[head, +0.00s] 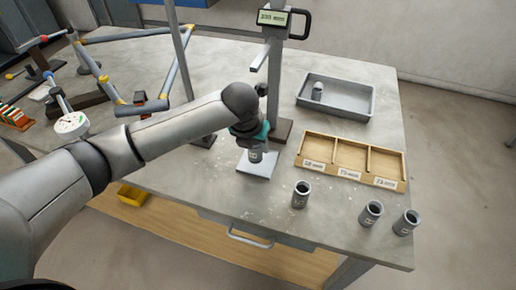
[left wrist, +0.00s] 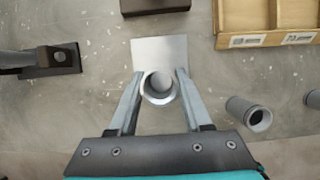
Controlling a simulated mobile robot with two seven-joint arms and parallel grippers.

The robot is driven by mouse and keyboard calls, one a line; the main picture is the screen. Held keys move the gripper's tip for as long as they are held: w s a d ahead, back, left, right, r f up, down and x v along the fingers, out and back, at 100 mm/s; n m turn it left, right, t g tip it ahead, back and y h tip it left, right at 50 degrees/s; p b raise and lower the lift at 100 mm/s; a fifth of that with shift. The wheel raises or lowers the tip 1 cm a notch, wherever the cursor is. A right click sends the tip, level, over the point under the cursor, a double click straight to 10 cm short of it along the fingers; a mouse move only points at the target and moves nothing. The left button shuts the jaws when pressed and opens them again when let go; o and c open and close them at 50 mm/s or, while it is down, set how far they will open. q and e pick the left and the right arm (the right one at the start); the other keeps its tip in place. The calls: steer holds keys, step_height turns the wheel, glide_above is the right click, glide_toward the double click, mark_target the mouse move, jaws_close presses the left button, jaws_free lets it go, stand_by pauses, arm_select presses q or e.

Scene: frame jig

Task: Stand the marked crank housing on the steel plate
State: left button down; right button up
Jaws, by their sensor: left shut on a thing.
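My left gripper (head: 256,147) is shut on a grey cylindrical crank housing (head: 255,157), which is upright with its open end up. A small light mark shows on its side in the head view. The housing's round rim (left wrist: 145,88) sits between the two fingers (left wrist: 159,92) in the left wrist view. The steel plate (head: 245,165) is a bright square on the bench, and it also shows in the left wrist view (left wrist: 160,50). The housing is over the plate, towards one edge in the wrist view; I cannot tell whether its base touches. My right gripper is not in view.
A labelled wooden tray (head: 349,175) and a grey bin (head: 364,112) holding another cylinder lie behind. A gauge stand (head: 274,80) rises behind the plate. A tube frame (head: 150,108) occupies the left.

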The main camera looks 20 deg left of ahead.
mark_target(258, 148)
arm_select(q)
steer(key=shift+w, duration=1.15)
steer(key=shift+f+b, duration=0.5)
steer(key=shift+f, duration=1.2)
steer(key=shift+f, duration=0.1)
steer(key=shift+c, duration=1.7)
jaws_free()
steer(key=shift+s+r, duration=0.2)
steer(key=shift+r, duration=0.35)
steer(key=p+v, duration=0.2)
steer(key=v, duration=0.4)
steer(key=shift+s+r, duration=0.15)
steer(key=shift+r, duration=0.1)
